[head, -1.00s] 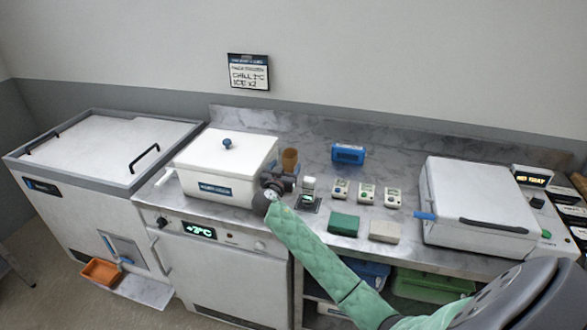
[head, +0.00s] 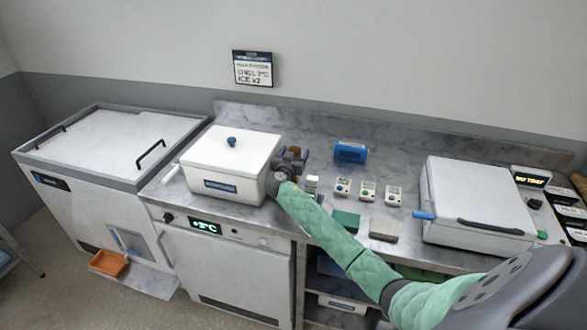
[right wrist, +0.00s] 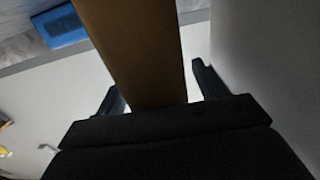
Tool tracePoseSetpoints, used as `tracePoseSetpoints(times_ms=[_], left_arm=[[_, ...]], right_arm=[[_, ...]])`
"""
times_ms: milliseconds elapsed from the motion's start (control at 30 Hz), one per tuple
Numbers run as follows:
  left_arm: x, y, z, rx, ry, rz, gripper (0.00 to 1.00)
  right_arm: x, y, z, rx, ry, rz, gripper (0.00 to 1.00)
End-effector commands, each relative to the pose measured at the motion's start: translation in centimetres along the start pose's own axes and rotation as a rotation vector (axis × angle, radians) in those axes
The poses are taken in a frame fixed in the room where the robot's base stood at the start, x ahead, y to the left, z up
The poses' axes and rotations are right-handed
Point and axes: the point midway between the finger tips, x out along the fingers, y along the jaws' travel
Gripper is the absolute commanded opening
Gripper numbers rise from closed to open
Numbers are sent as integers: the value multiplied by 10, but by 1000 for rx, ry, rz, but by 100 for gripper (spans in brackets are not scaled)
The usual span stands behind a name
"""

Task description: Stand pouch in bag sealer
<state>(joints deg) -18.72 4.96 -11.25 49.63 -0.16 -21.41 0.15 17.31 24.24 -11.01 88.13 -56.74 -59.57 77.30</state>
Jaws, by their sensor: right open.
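My right gripper (head: 291,155) is over the counter beside the right side of the white lidded box. In the right wrist view, its two dark fingers (right wrist: 160,92) are apart, with the brown kraft pouch (right wrist: 130,45) between them. A gap shows between the pouch and the right finger; the left finger is close to the pouch's edge, and I cannot tell if it touches. In the head view the gripper mostly hides the pouch. A white lidded machine (head: 475,195) with a black handle stands at the right; I cannot tell if it is the bag sealer. My left gripper is out of view.
The white lidded box (head: 230,165) stands close left of my gripper. A blue block (head: 350,151) lies near the back wall and several small devices (head: 367,190) sit to the right. Green (head: 345,220) and grey (head: 384,229) blocks lie in front.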

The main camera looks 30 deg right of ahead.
Motion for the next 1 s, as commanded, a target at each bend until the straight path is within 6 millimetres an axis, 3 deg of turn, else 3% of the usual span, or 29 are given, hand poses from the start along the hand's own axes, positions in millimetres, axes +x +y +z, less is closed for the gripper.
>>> tracePoseSetpoints(times_ms=[300,667,1000], left_arm=[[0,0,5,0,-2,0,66],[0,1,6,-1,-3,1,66],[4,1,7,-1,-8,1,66]], right_arm=[[4,0,0,1,1,-1,71],[4,0,0,0,1,-1,2],[4,0,-4,2,2,0,1]])
